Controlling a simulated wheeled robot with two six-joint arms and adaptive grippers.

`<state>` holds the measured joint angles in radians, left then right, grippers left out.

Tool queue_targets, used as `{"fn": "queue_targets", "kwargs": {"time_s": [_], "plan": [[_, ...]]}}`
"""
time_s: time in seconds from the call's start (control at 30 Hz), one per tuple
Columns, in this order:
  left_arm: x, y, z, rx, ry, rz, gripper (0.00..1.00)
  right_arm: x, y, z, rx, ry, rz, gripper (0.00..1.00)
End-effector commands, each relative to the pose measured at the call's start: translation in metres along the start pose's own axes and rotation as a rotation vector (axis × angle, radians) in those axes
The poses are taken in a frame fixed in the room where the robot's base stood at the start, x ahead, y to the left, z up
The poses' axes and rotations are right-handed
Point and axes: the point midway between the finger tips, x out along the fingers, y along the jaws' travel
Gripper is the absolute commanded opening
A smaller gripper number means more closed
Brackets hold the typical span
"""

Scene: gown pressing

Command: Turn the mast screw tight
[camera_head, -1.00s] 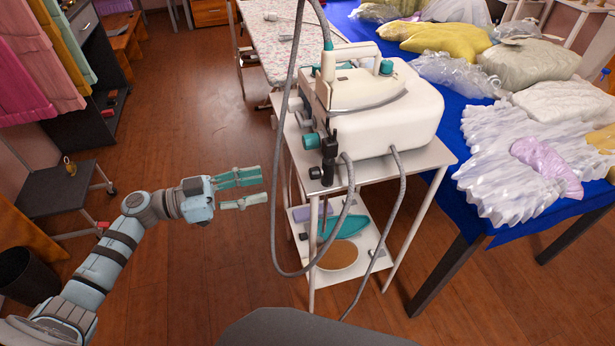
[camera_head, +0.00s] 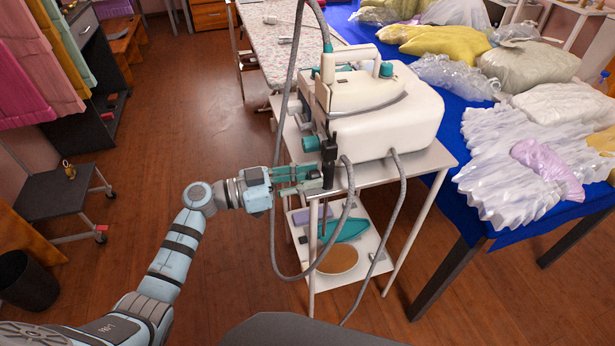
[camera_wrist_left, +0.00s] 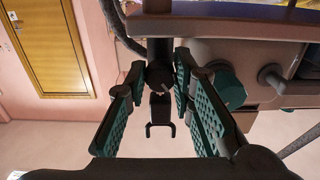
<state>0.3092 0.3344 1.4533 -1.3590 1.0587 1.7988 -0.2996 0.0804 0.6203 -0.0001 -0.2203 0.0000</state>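The mast screw is a dark knob at the black mast clamp (camera_head: 328,158), on the near left side of the white steam unit (camera_head: 395,118). In the left wrist view the dark round knob (camera_wrist_left: 159,74) sits between my finger pads, with a small forked black part below it. My left gripper (camera_head: 314,178) reaches the clamp from the left, its teal fingers level with the screw. The fingers stand apart on both sides of the knob, with gaps visible in the left wrist view. In the head view the fingers hide most of the knob. My right gripper is not in view.
A teal knob (camera_head: 311,144) sits just above my fingers. Grey hoses (camera_head: 349,215) hang close by in front of the white trolley (camera_head: 436,157). A blue-covered table (camera_head: 470,205) with garments stands at the right.

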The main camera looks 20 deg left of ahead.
Motion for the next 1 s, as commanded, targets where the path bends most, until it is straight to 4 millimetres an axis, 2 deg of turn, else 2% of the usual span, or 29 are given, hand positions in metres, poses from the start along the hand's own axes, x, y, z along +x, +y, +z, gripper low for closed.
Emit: {"fn": "queue_targets", "kwargs": {"time_s": [0.03, 0.07, 0.47, 0.67, 1.0], "plan": [[0.000, -0.001, 0.000, 0.000, 0.000, -0.002, 0.04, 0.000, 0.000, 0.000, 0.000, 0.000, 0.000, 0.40], [0.000, -0.001, 0.000, 0.000, 0.000, -0.002, 0.00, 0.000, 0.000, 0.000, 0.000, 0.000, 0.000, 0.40], [-0.001, -0.001, -0.001, 0.051, 0.000, -0.003, 0.00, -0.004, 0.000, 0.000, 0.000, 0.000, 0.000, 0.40], [-0.001, -0.001, -0.002, 0.161, -0.001, -0.004, 0.00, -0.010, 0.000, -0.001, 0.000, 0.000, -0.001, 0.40], [-0.001, -0.002, -0.002, 0.462, -0.001, -0.004, 0.00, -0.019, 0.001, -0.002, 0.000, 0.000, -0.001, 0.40]]}}
